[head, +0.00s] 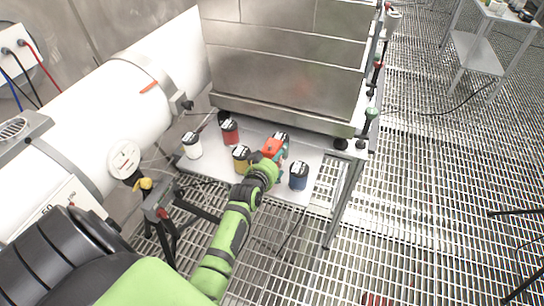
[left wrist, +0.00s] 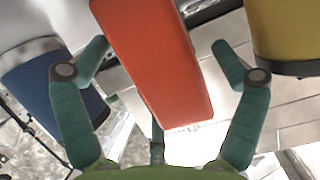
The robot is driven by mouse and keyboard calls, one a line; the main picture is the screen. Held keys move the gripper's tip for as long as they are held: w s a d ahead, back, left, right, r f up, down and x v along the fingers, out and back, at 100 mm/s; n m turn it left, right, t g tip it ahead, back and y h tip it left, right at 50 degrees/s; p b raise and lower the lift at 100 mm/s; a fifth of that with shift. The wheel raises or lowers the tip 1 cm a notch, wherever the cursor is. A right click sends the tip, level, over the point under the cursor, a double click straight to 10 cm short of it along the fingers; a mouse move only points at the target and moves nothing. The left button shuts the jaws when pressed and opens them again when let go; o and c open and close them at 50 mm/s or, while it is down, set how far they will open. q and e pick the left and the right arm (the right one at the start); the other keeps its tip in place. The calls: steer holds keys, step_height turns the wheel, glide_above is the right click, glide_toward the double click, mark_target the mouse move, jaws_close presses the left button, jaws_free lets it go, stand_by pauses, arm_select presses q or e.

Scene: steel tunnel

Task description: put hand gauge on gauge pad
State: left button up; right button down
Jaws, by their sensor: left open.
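An orange-red block-like body (head: 272,147), likely the hand gauge, is at my left gripper (head: 279,156) over the small grey table in the head view. In the left wrist view the orange-red body (left wrist: 155,60) is large and lies between the two spread teal fingers of the left gripper (left wrist: 160,62). A gap shows between it and each finger, so the gripper is open around it. My wrist partly hides this spot in the head view. I cannot make out a gauge pad. My right gripper is in neither view.
A white can (head: 192,147), red can (head: 229,132), yellow can (head: 241,160) and blue can (head: 298,177) crowd the table (head: 213,164). A steel box (head: 287,75) stands behind. A white pipe (head: 95,125) runs along the left. Grating floor is open at right.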

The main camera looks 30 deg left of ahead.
arm_select(q)
steer(key=shift+w+a+f, duration=0.2)
steer(key=shift+w+f, duration=0.1)
steer(key=shift+w, duration=0.35)
steer(key=shift+c, duration=0.4)
steer(key=shift+r, duration=0.1)
steer(key=c, duration=1.5)
steer(key=shift+o, duration=0.2)
step_height(320, 180, up, 18)
steer(key=s+d+r+m+g+h, duration=0.2)
steer(key=s+d+m+g+h, duration=0.3)
steer(key=s+d+m+h, duration=0.8)
steer(key=s+d+h, duration=0.1)
steer(key=s+d, duration=0.2)
steer(key=s, duration=0.2)
steer(key=shift+d+r+m+g+h, duration=0.15)
steer(key=shift+r+m+g+h, duration=0.15)
steer(key=shift+h, duration=0.1)
